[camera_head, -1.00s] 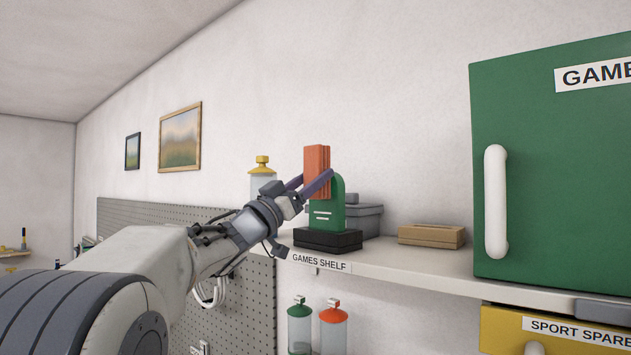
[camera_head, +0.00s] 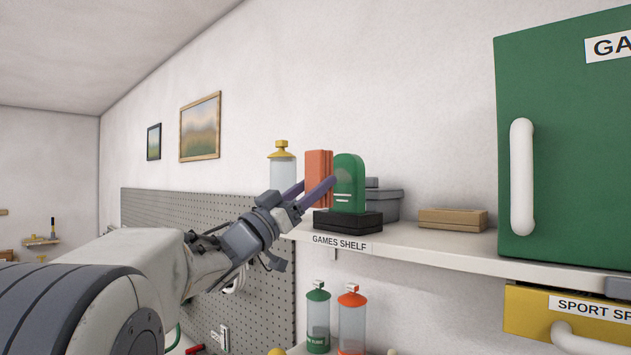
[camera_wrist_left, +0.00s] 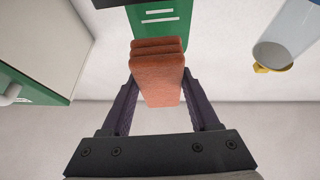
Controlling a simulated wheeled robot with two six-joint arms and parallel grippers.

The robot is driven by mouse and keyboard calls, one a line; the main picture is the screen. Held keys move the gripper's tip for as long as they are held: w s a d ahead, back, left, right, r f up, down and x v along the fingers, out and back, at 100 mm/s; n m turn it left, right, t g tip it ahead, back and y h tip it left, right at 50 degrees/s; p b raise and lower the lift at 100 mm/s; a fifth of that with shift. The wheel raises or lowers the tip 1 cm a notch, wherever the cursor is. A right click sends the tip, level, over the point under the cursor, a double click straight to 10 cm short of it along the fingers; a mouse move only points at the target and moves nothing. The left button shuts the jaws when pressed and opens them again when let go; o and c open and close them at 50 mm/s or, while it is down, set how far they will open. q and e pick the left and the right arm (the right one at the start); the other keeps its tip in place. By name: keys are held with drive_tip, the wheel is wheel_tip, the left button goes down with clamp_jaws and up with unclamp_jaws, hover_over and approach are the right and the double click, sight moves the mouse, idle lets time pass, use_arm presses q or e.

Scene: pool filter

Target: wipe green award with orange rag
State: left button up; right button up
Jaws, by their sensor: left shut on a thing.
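The green award (camera_head: 348,180), with a rounded top and white lines on its front, stands upright on a black base on the games shelf (camera_head: 450,252). My left gripper (camera_head: 318,190) is shut on the orange rag (camera_head: 317,166), a folded upright block, just left of the award. In the left wrist view the rag (camera_wrist_left: 158,78) sits between the two fingers, close to the green award (camera_wrist_left: 160,25). I cannot tell whether rag and award touch. My right gripper is not in view.
A yellow-capped bottle (camera_head: 282,168) stands left of the rag. A grey box (camera_head: 386,203) is behind the award, and a tan wooden box (camera_head: 452,219) lies to the right. A green cabinet (camera_head: 565,140) closes off the right side.

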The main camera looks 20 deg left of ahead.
sight(344, 168)
use_arm(q)
drive_tip(key=w, duration=0.1)
drive_tip(key=w+d, duration=0.1)
drive_tip(key=w+p, duration=0.1)
drive_tip(key=shift+w+d+r, duration=0.1)
drive_tip(key=shift+w+d, duration=0.1)
drive_tip(key=shift+d, duration=0.1)
drive_tip(key=shift+w+r+p, duration=0.2)
drive_tip(key=shift+r+p, duration=0.7)
drive_tip(key=shift+r, duration=0.25)
drive_tip(key=shift+w+d, duration=0.3)
drive_tip(key=shift+w, duration=0.3)
drive_tip(key=shift+w+d, duration=0.3)
drive_tip(key=shift+w, duration=0.25)
